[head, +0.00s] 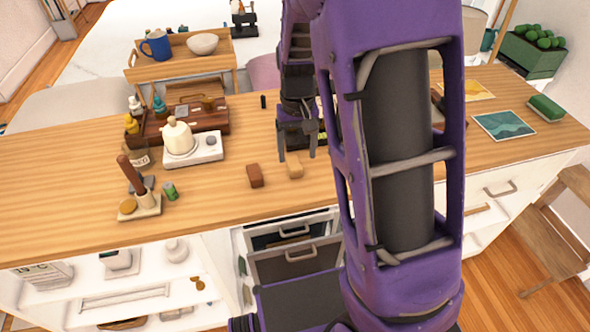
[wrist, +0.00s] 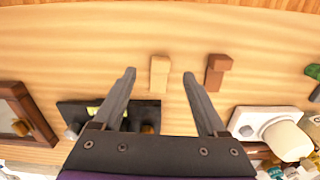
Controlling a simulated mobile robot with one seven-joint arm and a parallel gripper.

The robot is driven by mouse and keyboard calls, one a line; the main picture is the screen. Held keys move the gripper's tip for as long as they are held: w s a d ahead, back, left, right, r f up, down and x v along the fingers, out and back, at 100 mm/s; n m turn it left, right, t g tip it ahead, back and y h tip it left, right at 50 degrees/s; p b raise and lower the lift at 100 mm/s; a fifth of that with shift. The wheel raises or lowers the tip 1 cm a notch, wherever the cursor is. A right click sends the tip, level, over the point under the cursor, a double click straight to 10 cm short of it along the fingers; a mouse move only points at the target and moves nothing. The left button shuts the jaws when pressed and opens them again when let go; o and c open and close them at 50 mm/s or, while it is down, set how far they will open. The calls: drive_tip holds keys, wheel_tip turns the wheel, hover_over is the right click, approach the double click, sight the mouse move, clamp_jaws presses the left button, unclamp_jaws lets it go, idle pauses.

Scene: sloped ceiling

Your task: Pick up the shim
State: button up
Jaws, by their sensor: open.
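Two small wooden pieces lie on the wooden counter (head: 215,210), and I cannot tell for certain which is the shim. One is pale tan (head: 295,167); it also shows in the wrist view (wrist: 159,74). The other is reddish brown (head: 255,176) and lies just left of it; in the wrist view it is on the right (wrist: 217,72). My gripper (head: 297,152) is open and empty, pointing down over the counter. In the wrist view the pale piece appears between my fingertips (wrist: 159,75), and the brown one outside the right finger.
A white scale with a cream kettle (head: 178,137) stands left of the pieces. A dark tray (wrist: 110,115) lies close under my gripper. Open drawers (head: 295,262) jut out below the front edge.

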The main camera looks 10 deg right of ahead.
sight(296, 168)
wheel_tip(296, 168, down, 6)
drive_tip(key=shift+w+a+r+b, duration=0.1)
drive_tip(key=shift+r+b, duration=0.05)
drive_tip(key=shift+b, duration=0.15)
clamp_jaws()
idle(0.3)
